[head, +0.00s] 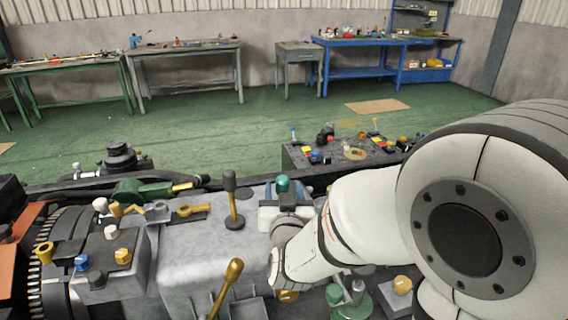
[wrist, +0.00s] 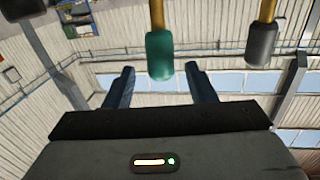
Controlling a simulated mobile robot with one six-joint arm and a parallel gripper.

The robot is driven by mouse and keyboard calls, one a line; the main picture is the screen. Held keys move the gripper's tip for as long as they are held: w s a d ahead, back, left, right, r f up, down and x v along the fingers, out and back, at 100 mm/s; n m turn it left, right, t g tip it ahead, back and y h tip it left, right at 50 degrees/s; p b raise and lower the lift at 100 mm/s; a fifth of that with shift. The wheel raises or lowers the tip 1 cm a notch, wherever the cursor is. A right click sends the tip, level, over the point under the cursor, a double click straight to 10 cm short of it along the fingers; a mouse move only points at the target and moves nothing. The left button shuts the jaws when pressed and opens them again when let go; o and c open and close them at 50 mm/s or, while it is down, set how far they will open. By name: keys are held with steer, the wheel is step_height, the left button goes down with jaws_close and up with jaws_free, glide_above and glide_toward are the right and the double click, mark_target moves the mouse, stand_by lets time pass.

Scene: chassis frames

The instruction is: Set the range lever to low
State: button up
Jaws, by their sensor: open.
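My gripper (head: 284,192) is open near the middle of the chassis in the head view. In the wrist view its two fingers (wrist: 161,85) stand either side of a lever's green knob (wrist: 160,56), with a visible gap on both sides. The green knob also shows in the head view (head: 282,184); the rest of that lever is hidden behind my gripper. A lever with a dark grey knob (head: 230,182) stands upright to the left, and it shows at the right in the wrist view (wrist: 262,40). No label tells which lever is the range lever.
A brass-coloured lever (head: 229,279) leans at the front. A control block (head: 100,262) with coloured knobs stands at left. A dark panel (head: 340,152) with several small controls lies behind my gripper. Workbenches stand far back across the green floor (head: 230,130).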

mark_target(283, 177)
steer(key=p, duration=0.3)
steer(key=shift+w+r, duration=0.25)
steer(key=shift+r, duration=0.05)
steer(key=shift+w+f+p, duration=0.15)
steer(key=shift+w+p, duration=0.2)
steer(key=shift+p, duration=0.05)
steer(key=shift+w+a+f, duration=0.1)
steer(key=shift+w+a, duration=0.05)
steer(key=shift+w, duration=1)
steer(key=shift+w+a+f, duration=0.1)
steer(key=shift+w, duration=1.05)
jaws_close()
steer(key=shift+d, duration=0.1)
